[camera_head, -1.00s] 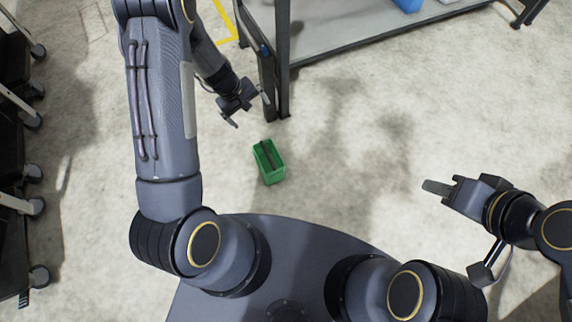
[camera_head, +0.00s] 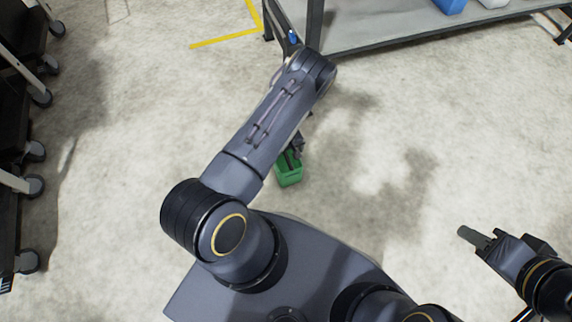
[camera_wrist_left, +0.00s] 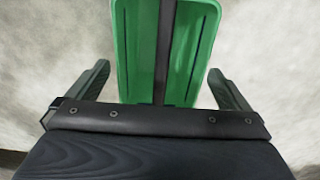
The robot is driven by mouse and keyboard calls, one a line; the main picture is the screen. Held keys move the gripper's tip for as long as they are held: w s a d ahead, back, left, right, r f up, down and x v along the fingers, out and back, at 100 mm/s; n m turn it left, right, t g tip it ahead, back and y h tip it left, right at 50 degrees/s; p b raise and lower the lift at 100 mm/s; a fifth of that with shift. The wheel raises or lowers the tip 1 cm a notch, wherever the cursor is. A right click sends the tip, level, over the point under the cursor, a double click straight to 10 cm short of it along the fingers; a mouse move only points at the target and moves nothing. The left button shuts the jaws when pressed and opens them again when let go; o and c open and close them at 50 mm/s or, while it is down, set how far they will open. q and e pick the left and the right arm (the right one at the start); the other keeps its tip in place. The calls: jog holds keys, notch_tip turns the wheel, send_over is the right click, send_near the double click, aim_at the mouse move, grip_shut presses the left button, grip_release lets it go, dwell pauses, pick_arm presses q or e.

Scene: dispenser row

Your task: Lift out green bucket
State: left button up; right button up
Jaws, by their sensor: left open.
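The green bucket (camera_head: 289,174) sits in front of my base in the head view, partly hidden by my left arm. In the left wrist view the green bucket (camera_wrist_left: 194,50) lies straight ahead, with a dark bar running lengthwise over its middle. My left gripper (camera_head: 297,152) is at the bucket in the head view. In the left wrist view my left gripper (camera_wrist_left: 160,82) is open, one finger on each side of the bucket, with gaps between. My right gripper (camera_head: 470,236) is far to the right, away from the bucket; its finger opening is unclear.
A grey shelf rack (camera_head: 400,30) stands at the back with a blue item (camera_head: 450,5) on it. Dark wheeled carts (camera_head: 22,150) line the left edge. Yellow tape (camera_head: 225,40) marks the floor. The floor right of the bucket is clear.

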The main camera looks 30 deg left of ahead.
pick_arm(q)
jog(key=shift+f, duration=0.8)
jog(key=c, duration=1.3)
jog(key=shift+r, duration=0.15)
notch_tip(320, 180, up, 4)
jog(key=shift+s+f+p, duration=0.1)
jog(key=shift+s+p, duration=0.05)
jog(key=shift+p, duration=0.7)
jog(key=s+d+r+p, duration=0.4)
jog(key=s+d+r, duration=0.4)
jog(key=s, duration=0.3)
jog(key=shift+r, duration=0.5)
jog(key=shift+s, duration=0.1)
